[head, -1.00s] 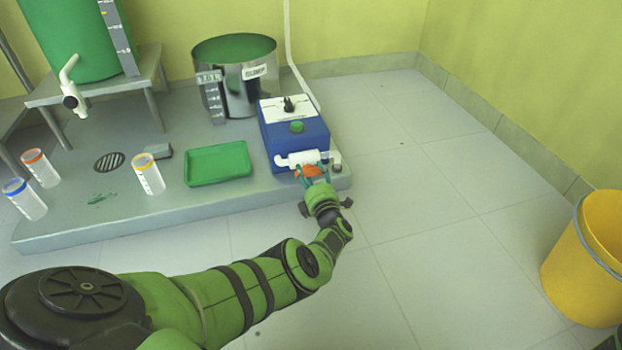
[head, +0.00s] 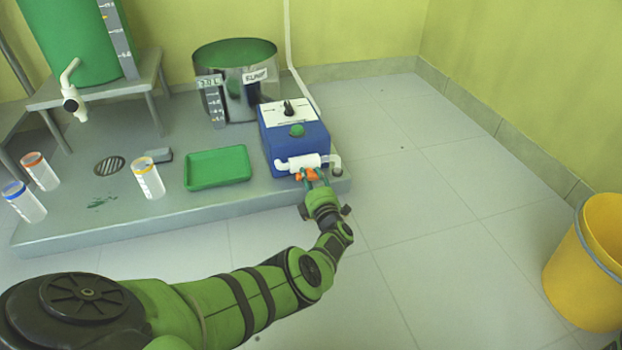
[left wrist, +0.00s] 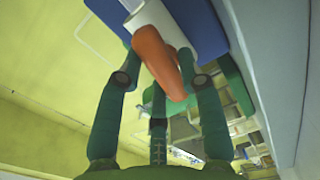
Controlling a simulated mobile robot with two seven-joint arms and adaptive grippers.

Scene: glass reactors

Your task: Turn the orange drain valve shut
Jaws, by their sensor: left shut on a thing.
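The orange drain valve (head: 306,174) sits under the white pipe (head: 303,162) on the front of the blue pump box (head: 294,140). My left gripper (head: 312,180) reaches up to it from the front and is shut on its handle. In the left wrist view the orange handle (left wrist: 158,58) lies between the fingers of my left gripper (left wrist: 165,75), beside the white pipe (left wrist: 165,18). The fingers hide part of the handle in the head view. My right gripper is not in view.
A green tray (head: 218,167) and several capped sample jars stand on the grey platform (head: 150,220) at left. A steel pot (head: 237,85) stands behind the pump box. A yellow bin (head: 585,265) is at far right. The floor right of the platform is clear.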

